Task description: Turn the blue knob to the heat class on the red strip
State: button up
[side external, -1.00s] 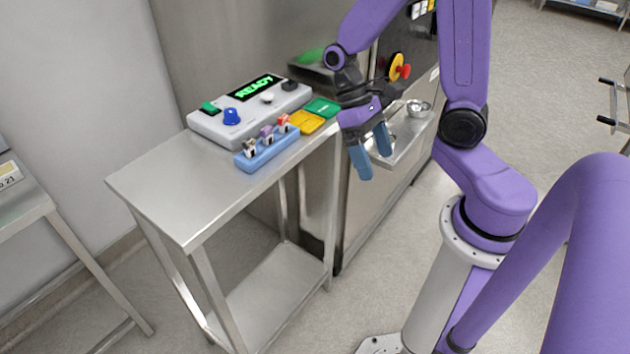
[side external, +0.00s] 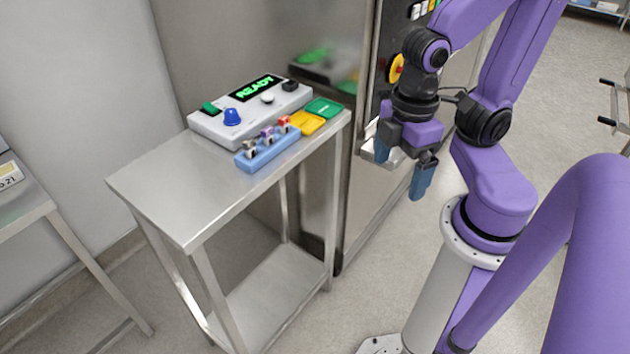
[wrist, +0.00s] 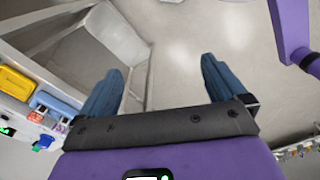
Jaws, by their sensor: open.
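The blue knob (side external: 232,117) stands on the left part of a light grey control box (side external: 210,131) on the steel table. It also shows at the lower left of the wrist view (wrist: 43,143). The box's display (side external: 254,88) reads READY in green. A blue rack (side external: 267,153) in front of the box holds small pieces, one with a red top (side external: 284,122). I cannot make out a red strip or any class lettering. My gripper (side external: 400,174) is open and empty, pointing down, in the air right of the table and well away from the knob.
Yellow (side external: 306,123) and green (side external: 324,108) pads lie right of the box. The box also has a green switch (side external: 210,107), a white button (side external: 267,98) and a black part (side external: 290,85). A steel machine stands behind. The table's front left (side external: 180,195) is bare.

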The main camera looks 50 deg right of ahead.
jog(key=shift+a+r, duration=0.15)
jog(key=c, duration=0.5)
jog(key=w+a+r+m, duration=0.1)
jog(key=w+a, duration=0.1)
jog(key=w, duration=0.1)
jog(key=w+a+r+m, duration=0.2)
jog(key=w, duration=0.2)
jog(key=w+a+r+m, duration=0.1)
jog(key=w+a+r, duration=0.1)
jog(key=w, duration=0.2)
jog(key=shift+w+a+r+m, duration=0.15)
jog(key=shift+a+m, duration=0.05)
jog(key=shift+m, duration=0.2)
jog(key=shift+c, duration=0.3)
notch_tip(320, 180, up, 8)
jog(key=f+m, duration=0.1)
jog(key=m, duration=1.4)
send_over(231, 110)
notch_tip(231, 110, down, 17)
jog(key=shift+a+r, duration=0.1)
jog(key=shift+r, duration=0.1)
jog(key=c, duration=1)
